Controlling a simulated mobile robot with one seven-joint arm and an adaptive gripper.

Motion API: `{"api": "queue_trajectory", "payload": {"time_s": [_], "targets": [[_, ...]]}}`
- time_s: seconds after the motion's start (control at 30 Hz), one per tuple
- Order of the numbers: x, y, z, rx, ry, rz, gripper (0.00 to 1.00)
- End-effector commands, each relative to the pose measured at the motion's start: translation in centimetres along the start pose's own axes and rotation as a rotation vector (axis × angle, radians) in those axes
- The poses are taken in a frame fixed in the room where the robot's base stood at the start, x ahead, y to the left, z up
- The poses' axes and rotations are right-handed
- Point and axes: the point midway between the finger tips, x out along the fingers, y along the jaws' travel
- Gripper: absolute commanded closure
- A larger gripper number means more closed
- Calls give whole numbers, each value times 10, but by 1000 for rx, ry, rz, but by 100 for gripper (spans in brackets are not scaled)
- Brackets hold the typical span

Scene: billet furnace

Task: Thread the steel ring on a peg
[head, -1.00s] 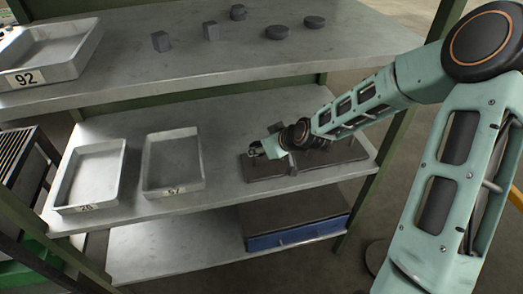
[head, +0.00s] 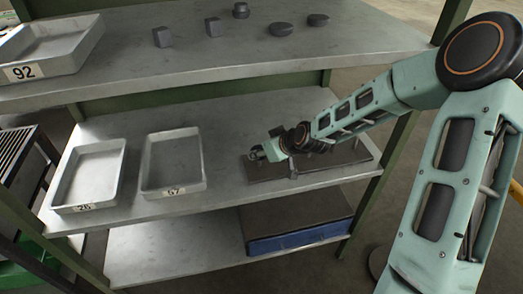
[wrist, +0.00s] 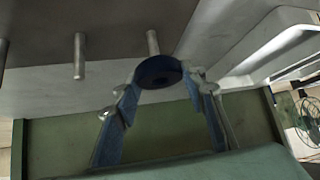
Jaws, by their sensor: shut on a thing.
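In the wrist view the steel ring (wrist: 158,72) is a dark, blue-tinted ring. It sits between the fingertips of my gripper (wrist: 157,84), whose blue-padded fingers are shut on it. The peg board (wrist: 40,22) is a dark plate at the upper left of that view. One steel peg (wrist: 152,41) ends right by the ring's edge; I cannot tell whether they touch. Another peg (wrist: 79,55) stands to the left, and part of a third shows at the left edge. In the head view my gripper (head: 257,153) is over the left end of the board (head: 262,171); my arm hides most pegs.
Two grey trays (head: 146,182) (head: 62,190) stand on the middle shelf, left of the board. The upper shelf (head: 215,65) overhangs it, holding tray 92 (head: 30,72) and several dark metal pieces. A blue-fronted box (head: 300,236) lies below. A green post (head: 375,190) stands at right.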

Motion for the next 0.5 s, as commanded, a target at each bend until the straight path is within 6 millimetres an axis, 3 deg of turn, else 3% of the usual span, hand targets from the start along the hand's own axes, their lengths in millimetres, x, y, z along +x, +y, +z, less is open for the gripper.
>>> {"api": "queue_trajectory", "payload": {"time_s": [0.27, 0.3, 0.5], "targets": [[0, 0, -1, -1, 2, 1, 98], [0, 0, -1, -1, 2, 1, 58], [0, 0, 0, -1, 1, 1, 41]]}}
